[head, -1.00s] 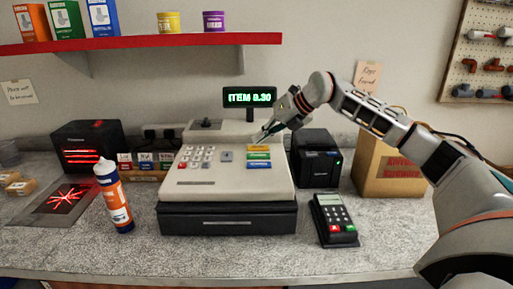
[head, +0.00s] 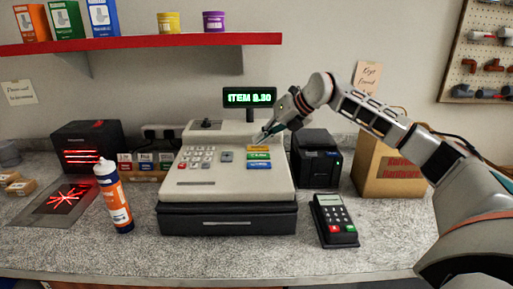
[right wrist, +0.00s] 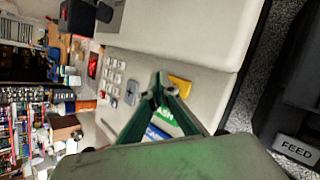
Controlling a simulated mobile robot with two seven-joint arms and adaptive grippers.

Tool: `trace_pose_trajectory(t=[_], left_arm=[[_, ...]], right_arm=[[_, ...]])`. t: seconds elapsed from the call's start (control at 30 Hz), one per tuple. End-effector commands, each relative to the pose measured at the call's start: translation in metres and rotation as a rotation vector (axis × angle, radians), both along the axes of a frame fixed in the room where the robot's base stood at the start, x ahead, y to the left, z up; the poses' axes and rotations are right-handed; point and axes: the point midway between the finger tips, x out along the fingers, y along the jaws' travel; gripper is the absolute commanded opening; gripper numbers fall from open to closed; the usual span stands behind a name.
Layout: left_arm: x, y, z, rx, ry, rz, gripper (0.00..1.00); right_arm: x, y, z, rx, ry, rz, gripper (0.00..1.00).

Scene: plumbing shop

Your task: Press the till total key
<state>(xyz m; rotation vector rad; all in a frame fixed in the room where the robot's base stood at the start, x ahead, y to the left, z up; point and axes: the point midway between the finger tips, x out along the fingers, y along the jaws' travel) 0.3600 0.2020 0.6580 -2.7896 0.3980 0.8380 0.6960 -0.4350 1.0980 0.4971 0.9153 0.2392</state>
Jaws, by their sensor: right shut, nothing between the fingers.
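The beige till (head: 228,185) stands mid-counter, its green display (head: 249,97) reading ITEM and a price. On the right of its sloped top are a yellow key (head: 258,149), a green key (head: 259,157) and a blue key (head: 259,166). Their labels are too small to read in the head view. My right gripper (head: 261,138) is shut and empty, its tips just behind the yellow key. In the right wrist view its fingers (right wrist: 158,78) meet beside the yellow key (right wrist: 181,86) and partly cover the green key (right wrist: 165,122). I cannot tell whether they touch. My left gripper is out of view.
A card terminal (head: 335,220) lies right of the till, with a black printer (head: 316,158) and a cardboard box (head: 385,175) behind. An orange-and-white tube (head: 114,197) stands at the left, near a black scanner (head: 88,147). The front counter edge is clear.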

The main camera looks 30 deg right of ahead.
Motion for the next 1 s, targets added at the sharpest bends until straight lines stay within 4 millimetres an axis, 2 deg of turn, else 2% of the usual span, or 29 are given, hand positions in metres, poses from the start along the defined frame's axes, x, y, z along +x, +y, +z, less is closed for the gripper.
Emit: trace_pose_trajectory(t=[0.27,1.0], left_arm=[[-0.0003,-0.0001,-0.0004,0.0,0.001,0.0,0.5],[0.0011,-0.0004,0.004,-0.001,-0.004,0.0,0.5]], right_arm=[[-0.0001,-0.0001,-0.008,0.0,0.0,0.0,0.0],[-0.0002,0.0,-0.0078,0.0,0.0,0.0,0.0]])
